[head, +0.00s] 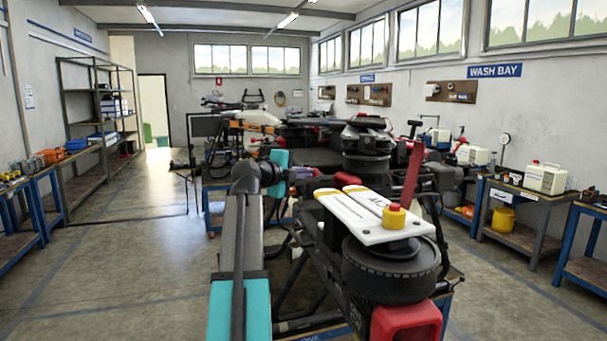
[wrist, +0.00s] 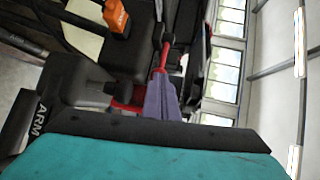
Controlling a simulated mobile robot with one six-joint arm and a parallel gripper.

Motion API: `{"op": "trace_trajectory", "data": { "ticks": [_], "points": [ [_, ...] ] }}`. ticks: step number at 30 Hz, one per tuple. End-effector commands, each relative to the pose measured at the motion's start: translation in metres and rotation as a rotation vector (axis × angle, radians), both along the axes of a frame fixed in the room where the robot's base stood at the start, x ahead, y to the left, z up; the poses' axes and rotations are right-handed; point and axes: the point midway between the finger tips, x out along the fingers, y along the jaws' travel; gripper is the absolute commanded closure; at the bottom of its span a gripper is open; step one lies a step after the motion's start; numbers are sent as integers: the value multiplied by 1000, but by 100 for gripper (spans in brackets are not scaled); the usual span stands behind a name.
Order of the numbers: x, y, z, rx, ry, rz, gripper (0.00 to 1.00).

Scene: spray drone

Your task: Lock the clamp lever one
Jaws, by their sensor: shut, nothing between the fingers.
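A red lever (wrist: 162,60) with a dark round knob shows in the wrist view, just beyond my fingertips. It looks like a clamp lever on the folded drone. Red also shows around the sides of my fingers, and whether they touch it cannot be told. My gripper (wrist: 161,80) has purple-grey fingers that are shut and empty. A taller red lever (head: 411,172) with a black knob stands upright at the right. Which lever is number one cannot be told.
Workbenches with a white canister (head: 545,178) and a yellow bucket (head: 503,219) line the right wall. Shelving (head: 85,125) and another bench with tools (head: 30,175) stand at the left. The floor (head: 115,260) at the left is clear.

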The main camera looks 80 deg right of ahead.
Motion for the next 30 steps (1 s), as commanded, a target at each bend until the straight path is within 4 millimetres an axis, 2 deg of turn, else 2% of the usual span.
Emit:
{"op": "trace_trajectory", "data": {
  "ticks": [1, 8, 14, 20, 30],
  "points": [
    [-6, -1, 0, 0, 6, -12, 100],
    [0, 0, 0, 1, 6, -6, 100],
    [6, 10, 0, 1, 6, -4, 100],
    [17, 31, 4, -3, 5, 2, 100],
    [40, 79, 15, -4, 5, 4, 100]
  ]
}}
